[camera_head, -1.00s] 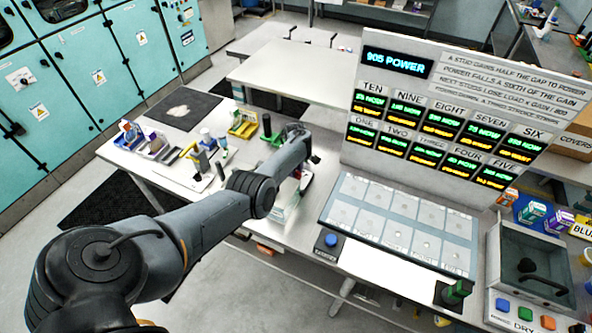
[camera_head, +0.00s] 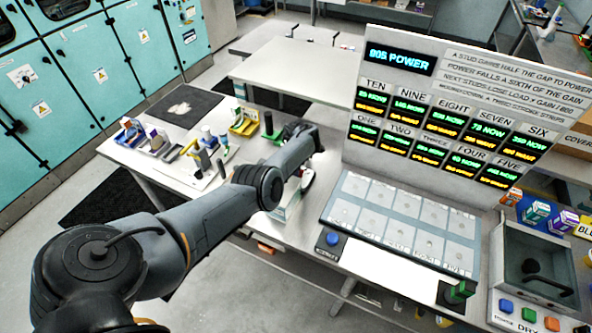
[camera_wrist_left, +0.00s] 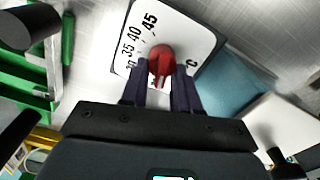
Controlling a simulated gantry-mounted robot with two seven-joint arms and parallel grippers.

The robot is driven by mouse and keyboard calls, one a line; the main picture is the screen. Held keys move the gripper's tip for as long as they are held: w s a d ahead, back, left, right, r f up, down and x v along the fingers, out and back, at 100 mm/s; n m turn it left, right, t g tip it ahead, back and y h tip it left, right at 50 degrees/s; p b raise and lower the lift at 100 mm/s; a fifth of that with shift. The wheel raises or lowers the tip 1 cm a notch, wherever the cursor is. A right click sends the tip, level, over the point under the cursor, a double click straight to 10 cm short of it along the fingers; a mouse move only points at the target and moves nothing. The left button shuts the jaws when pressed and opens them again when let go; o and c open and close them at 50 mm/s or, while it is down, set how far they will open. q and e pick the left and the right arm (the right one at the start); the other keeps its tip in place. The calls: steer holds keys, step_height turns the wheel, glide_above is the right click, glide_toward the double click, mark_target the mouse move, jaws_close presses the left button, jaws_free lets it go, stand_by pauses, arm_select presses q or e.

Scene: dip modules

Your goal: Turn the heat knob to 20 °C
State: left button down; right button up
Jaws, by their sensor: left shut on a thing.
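The red heat knob (camera_wrist_left: 160,62) shows in the left wrist view, on a white dial plate (camera_wrist_left: 190,30). The printed numbers 35, 40 and 45 are readable on its left side, and part of a "C" shows at the right. My left gripper (camera_wrist_left: 161,88) is shut on the knob, one dark finger on each side. The fingers hide the lower part of the dial, and I cannot read the knob's setting. In the head view my left arm (camera_head: 258,185) reaches over the table and hides the knob and the fingertips. My right gripper is not seen.
A panel with a "905 POWER" display (camera_head: 400,58) stands to the right of the arm, behind a pale tray of square pads (camera_head: 350,215). A blue button (camera_head: 332,239) sits in front. Bottles and bins crowd the table's left part. A green rack (camera_wrist_left: 30,75) is near the gripper.

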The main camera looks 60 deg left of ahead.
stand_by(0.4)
arm_select(q)
steer(key=c, duration=0.8)
jaws_free()
steer(key=shift+r, duration=0.1)
step_height(320, 180, up, 11)
steer(key=p, duration=0.3)
steer(key=shift+f+p, duration=0.2)
steer(key=shift+p, duration=0.15)
steer(key=shift+a, duration=0.1)
